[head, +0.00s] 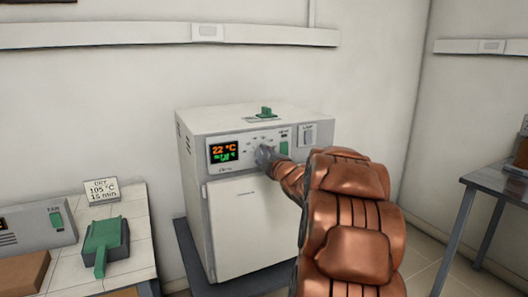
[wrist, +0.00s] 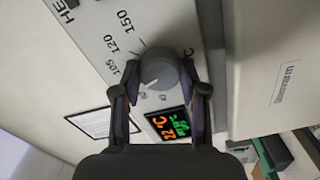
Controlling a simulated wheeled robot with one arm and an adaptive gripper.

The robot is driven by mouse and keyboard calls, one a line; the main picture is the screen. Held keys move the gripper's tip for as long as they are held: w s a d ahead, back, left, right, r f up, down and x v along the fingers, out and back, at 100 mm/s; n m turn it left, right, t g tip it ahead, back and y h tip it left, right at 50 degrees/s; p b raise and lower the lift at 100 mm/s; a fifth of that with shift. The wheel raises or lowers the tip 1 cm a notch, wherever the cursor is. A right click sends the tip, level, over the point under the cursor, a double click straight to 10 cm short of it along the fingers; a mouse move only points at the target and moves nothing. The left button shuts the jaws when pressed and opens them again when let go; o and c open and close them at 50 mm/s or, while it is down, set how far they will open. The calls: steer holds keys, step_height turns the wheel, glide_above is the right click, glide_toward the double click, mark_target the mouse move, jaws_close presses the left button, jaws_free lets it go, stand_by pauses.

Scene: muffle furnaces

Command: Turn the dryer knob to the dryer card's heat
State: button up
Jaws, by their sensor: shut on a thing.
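The dryer (head: 245,232) is a white box with a front panel whose display reads 22 °C. Its grey round knob (wrist: 160,66) shows in the wrist view beside the printed marks 105, 120 and 150. My gripper (wrist: 160,76) has a finger on either side of the knob and is shut on it. In the head view my gripper (head: 266,156) reaches the panel and mostly hides the knob. I cannot tell for sure which mark the knob points to. The dryer card (head: 102,191) stands on the left bench and reads DRY, 105 °C, 15 min.
A green-and-dark device (head: 106,240) and a grey unit (head: 38,230) sit on the left bench (head: 140,225). A green-handled item (head: 265,113) is on the dryer's top. A metal table (head: 500,184) stands at the right.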

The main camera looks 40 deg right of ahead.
steer(key=m+p, duration=0.2)
steer(key=m, duration=0.2)
steer(key=shift+m+p, duration=0.7)
steer(key=shift+m, duration=0.2)
steer(key=o, duration=1.1)
steer(key=shift+o, duration=0.2)
steer(key=v, duration=1.2)
